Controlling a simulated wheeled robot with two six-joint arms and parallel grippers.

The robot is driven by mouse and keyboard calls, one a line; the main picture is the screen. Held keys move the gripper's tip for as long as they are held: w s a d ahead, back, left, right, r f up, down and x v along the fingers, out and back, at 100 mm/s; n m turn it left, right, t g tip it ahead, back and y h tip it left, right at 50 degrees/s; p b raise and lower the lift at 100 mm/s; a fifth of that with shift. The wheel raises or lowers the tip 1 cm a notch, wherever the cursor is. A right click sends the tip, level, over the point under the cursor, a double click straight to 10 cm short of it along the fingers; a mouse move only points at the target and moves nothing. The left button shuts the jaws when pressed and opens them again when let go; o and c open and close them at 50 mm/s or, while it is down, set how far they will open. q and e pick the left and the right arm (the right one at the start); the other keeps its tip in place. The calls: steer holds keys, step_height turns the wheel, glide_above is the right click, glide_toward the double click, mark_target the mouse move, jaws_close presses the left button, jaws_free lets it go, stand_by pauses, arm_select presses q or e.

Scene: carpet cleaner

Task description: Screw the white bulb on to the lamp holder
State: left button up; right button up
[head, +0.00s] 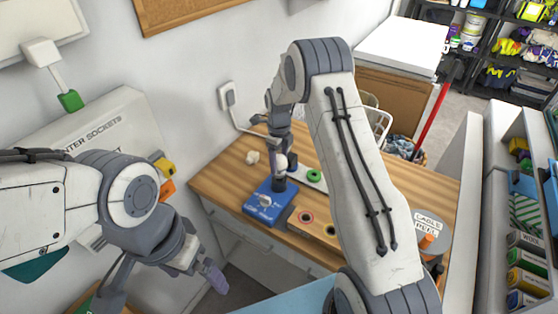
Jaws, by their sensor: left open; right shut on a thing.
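The lamp holder is a blue box (262,206) with a dark upright socket (279,182), standing on the wooden bench. The white bulb (282,163) shows as a small pale patch directly above the socket. My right gripper (281,153) points down from above and is shut on the bulb. The bulb's lower end looks close to or touching the socket's top; I cannot tell whether it is seated. The fingers and my forearm partly hide the bulb. My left gripper (213,276) is open and empty, low in front of the bench, well away from the lamp holder.
A wooden block with coloured rings (306,224) stands right of the lamp holder. Behind it is a white piece with a green ring (314,175). A small pale object (252,157) lies at the back left.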

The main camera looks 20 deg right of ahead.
steer(key=shift+f+b, duration=0.8)
steer(key=shift+f, duration=0.5)
stand_by(0.4)
steer(key=o, duration=0.7)
steer(key=shift+r, duration=0.15)
step_height(320, 180, up, 10)
steer(key=b, duration=0.3)
steer(key=shift+f, duration=0.25)
steer(key=shift+r, duration=0.4)
steer(key=shift+f, duration=0.1)
